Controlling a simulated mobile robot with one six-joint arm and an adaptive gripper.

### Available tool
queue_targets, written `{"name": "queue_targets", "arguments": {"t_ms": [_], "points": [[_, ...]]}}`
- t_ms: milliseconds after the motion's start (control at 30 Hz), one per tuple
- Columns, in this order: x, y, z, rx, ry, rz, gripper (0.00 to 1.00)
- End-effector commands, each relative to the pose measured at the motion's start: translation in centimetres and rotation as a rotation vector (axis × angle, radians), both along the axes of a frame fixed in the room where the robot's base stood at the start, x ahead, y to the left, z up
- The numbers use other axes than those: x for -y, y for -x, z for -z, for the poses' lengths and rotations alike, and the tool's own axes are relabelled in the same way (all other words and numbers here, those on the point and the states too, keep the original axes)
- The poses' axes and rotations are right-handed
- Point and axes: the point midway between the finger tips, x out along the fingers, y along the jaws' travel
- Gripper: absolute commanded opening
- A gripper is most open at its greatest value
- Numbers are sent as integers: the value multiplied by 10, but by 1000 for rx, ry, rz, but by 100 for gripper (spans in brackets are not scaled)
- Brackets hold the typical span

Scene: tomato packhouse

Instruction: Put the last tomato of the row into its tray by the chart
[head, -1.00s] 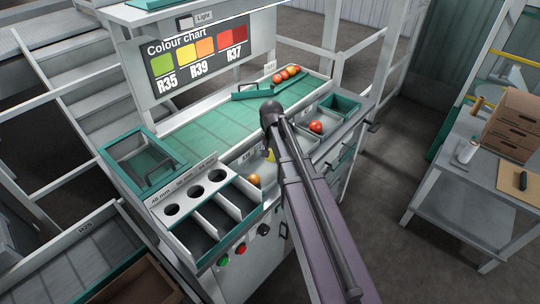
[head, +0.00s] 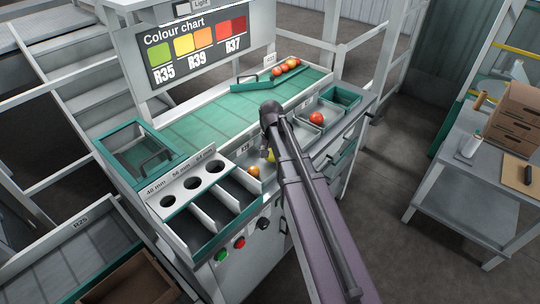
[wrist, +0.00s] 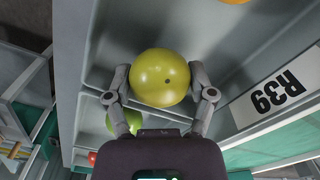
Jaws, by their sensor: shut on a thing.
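A yellow-green tomato (wrist: 160,78) sits between the two fingers of my gripper (wrist: 160,92), which is shut on it. It is over a grey tray (wrist: 235,45) beside a label reading R39 (wrist: 278,94); I cannot tell whether it touches the tray floor. In the head view my arm hides most of the gripper, and a bit of the yellow tomato (head: 270,155) shows beside it. The colour chart (head: 197,50) stands behind the bench, with patches marked R35, R39 and R37.
An orange tomato (head: 253,171) lies left of the gripper, a red one (head: 316,119) in a tray to the right. A green tomato (wrist: 128,122) lies beyond a divider. Several red tomatoes (head: 286,67) sit at the back of the green belt (head: 200,124).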

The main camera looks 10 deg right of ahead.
Motion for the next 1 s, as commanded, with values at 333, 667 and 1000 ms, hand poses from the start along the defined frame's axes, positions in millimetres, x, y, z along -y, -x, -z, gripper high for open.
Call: {"name": "queue_targets", "arguments": {"t_ms": [333, 667, 1000], "points": [[0, 0, 0, 0, 0, 0, 48], [0, 0, 3, 0, 0, -1, 48], [-1, 0, 7, 0, 0, -1, 48]]}}
